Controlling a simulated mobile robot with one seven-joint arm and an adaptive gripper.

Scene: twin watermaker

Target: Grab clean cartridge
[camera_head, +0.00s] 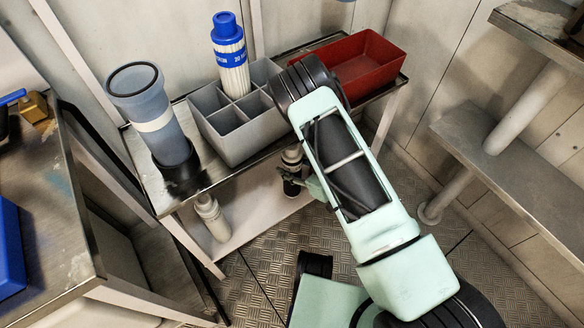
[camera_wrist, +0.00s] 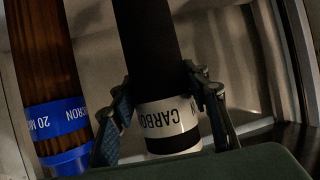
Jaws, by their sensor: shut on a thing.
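In the wrist view a black cartridge (camera_wrist: 150,45) with a white label reading "CARBO…" stands between the two fingers of my gripper (camera_wrist: 160,95). The fingers are shut on it at the label. In the head view the cartridge (camera_head: 292,164) shows below the upper shelf, beside my gripper (camera_head: 308,184); its lower part meets the lower shelf area. A brown, ribbed cartridge (camera_wrist: 42,50) with a blue "20 MICRON" band is left of my gripper in the wrist view. A white cartridge (camera_head: 231,72) with a blue cap stands upright in the grey divided bin (camera_head: 233,148).
A bluish cylindrical housing (camera_head: 146,100) stands left on the metal shelf unit (camera_head: 150,185). A red bin (camera_head: 372,65) is at its right end. A pale cylinder (camera_head: 212,216) stands lower down. A workbench (camera_head: 50,225) is left, metal steps (camera_head: 510,150) right.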

